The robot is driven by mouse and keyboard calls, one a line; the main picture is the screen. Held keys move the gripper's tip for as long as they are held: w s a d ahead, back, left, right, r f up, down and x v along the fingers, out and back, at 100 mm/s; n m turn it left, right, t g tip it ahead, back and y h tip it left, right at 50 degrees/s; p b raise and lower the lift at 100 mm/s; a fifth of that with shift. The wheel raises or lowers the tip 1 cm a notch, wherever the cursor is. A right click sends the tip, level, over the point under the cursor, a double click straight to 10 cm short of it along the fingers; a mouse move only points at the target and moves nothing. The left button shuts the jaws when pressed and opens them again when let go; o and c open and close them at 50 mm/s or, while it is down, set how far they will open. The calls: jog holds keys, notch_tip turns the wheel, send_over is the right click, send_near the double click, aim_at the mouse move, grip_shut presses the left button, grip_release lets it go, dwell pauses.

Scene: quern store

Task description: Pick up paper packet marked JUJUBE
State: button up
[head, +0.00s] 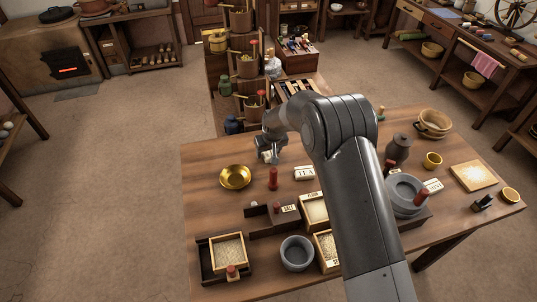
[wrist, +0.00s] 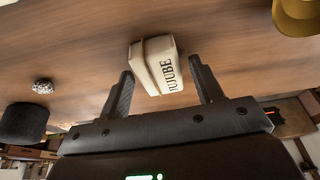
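The cream paper packet marked JUJUBE (wrist: 155,65) lies on the wooden table in the wrist view. Its printed end, partly readable as "UJUBE", faces my gripper (wrist: 161,70). My gripper is open, with one dark finger on each side of the packet's near end. I cannot tell whether either finger touches it. In the head view, my gripper (head: 269,154) is low over the back left part of the table, and the packet is mostly hidden by it.
A brass bowl (head: 235,177) stands to the left of my gripper, and a red-topped peg (head: 273,179) stands in front. A TEA packet (head: 304,173) lies to the right. Boxes, a grey bowl (head: 297,252) and a quern (head: 405,193) fill the front and right.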

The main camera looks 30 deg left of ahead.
jog(key=c, duration=0.8)
jog(key=shift+r, duration=0.15)
